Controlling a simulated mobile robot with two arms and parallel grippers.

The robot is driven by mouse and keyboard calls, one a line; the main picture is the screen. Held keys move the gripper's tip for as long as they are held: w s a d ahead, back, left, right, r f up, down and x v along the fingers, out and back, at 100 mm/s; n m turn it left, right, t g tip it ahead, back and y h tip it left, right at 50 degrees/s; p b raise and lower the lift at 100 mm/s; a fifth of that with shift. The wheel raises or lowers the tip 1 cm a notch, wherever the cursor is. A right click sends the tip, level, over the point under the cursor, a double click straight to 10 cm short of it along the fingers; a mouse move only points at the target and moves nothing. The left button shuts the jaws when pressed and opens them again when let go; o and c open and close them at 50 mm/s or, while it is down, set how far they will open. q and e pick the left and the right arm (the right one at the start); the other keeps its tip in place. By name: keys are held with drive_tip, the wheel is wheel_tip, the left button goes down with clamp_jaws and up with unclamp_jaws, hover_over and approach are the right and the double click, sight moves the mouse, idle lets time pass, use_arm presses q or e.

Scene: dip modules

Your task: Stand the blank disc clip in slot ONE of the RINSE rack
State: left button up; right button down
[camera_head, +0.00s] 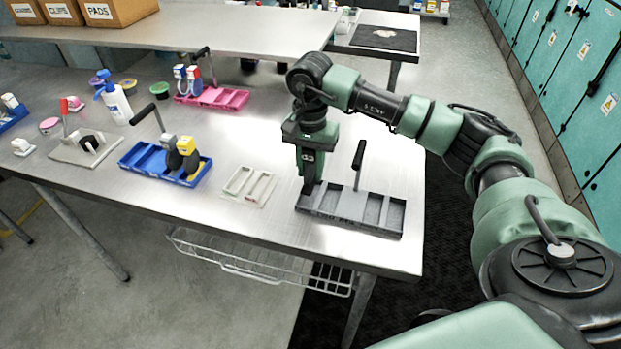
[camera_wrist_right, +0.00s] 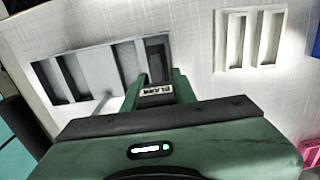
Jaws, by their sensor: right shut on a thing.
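My right gripper (camera_head: 310,180) is shut on the blank disc clip, whose label reads BLANK in the right wrist view (camera_wrist_right: 157,90). The clip points down at the left end compartment of a grey rack (camera_head: 382,228) with an upright black handle. In the right wrist view the grey rack (camera_wrist_right: 98,68) lies just beyond the fingers, with the clip at its right end compartment. The clip's lower part is hidden, so I cannot tell how deep it sits. The lettering on the rack's front is too small to read. My left gripper is not in view.
A small white two-slot holder (camera_head: 248,185) lies left of the grey rack. A blue rack (camera_head: 150,165) with yellow and grey clips and a pink rack (camera_head: 225,98) stand further left. The table's front edge is close to the grey rack.

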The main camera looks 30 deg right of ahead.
sight(310, 182)
wheel_tip(310, 182, down, 4)
drive_tip(key=shift+f+p, duration=0.1)
drive_tip(key=shift+p, duration=0.45)
drive_tip(key=shift+f, duration=0.55)
drive_tip(key=c, duration=1.5)
unclamp_jaws()
drive_tip(key=shift+f, duration=0.1)
drive_tip(key=shift+c, duration=0.2)
drive_tip(key=o, duration=0.4)
drive_tip(key=shift+r, duration=0.2)
drive_tip(key=shift+r, duration=0.2)
wheel_tip(310, 182, up, 11)
drive_tip(key=b, duration=0.3)
drive_tip(key=shift+w+f+b, duration=0.1)
drive_tip(key=shift+f+b, duration=0.1)
drive_tip(key=shift+b, duration=0.1)
drive_tip(key=shift+r, duration=0.55)
